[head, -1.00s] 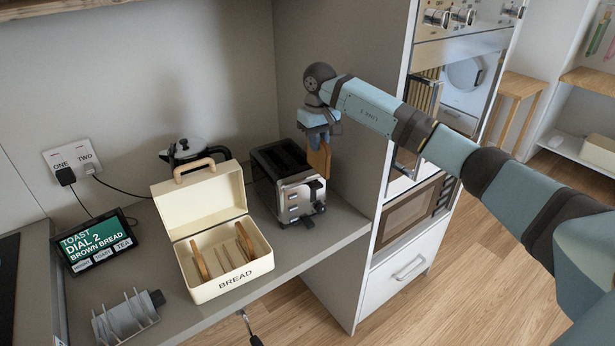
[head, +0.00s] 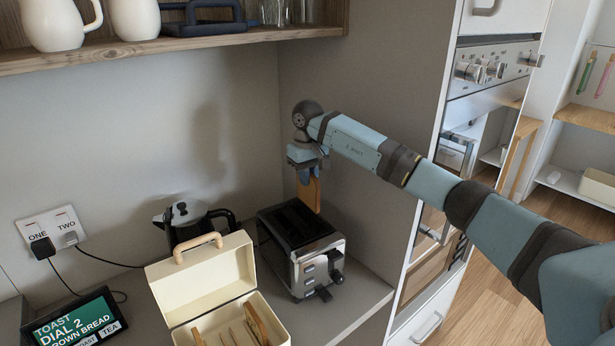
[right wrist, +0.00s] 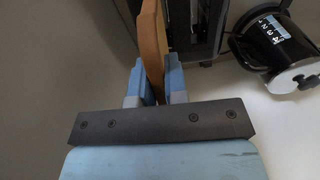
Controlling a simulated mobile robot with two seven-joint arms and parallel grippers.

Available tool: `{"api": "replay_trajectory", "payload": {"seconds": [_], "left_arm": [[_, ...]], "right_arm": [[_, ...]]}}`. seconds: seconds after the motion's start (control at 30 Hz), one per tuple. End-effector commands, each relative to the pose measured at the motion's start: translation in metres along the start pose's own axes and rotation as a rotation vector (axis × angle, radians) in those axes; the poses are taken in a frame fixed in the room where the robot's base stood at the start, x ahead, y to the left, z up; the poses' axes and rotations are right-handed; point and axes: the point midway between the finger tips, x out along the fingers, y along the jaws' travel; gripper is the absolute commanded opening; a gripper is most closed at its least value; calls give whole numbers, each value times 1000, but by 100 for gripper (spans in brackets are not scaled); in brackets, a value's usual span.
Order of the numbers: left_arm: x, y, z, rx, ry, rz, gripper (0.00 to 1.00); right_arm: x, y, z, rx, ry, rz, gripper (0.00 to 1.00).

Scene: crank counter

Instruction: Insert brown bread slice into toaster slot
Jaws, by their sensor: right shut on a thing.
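A brown bread slice (head: 309,191) hangs upright from my right gripper (head: 307,168), which is shut on its upper part. The slice is above the right side of the black and chrome toaster (head: 303,250), apart from it as far as the head view shows. In the right wrist view, the slice (right wrist: 152,45) stands between the two blue fingers (right wrist: 156,84), with part of the dark toaster (right wrist: 195,30) just beyond it on the right. The toaster's slots are on its dark top. My left gripper is not in view.
The open cream bread bin (head: 205,282) with slices inside stands left of the toaster. A kettle (head: 187,220) is behind the bin. A screen (head: 80,322) reads dial 2, brown bread. A shelf (head: 180,45) with jugs is overhead; a tall cabinet wall stands right.

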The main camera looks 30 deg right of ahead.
Motion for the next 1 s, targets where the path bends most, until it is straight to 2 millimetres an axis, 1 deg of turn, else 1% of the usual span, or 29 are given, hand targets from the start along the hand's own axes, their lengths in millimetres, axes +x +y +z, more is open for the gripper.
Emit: {"api": "replay_trajectory", "payload": {"seconds": [0.17,0.33,0.5,0.63,1.0], "left_arm": [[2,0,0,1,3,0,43],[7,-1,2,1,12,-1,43],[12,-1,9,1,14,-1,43],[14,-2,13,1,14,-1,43],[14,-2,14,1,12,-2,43]], "right_arm": [[1,0,0,-1,0,1,0],[15,0,0,0,-1,1,0],[32,0,0,0,0,1,0],[40,0,0,0,0,1,0],[42,0,0,0,0,0,0]]}}
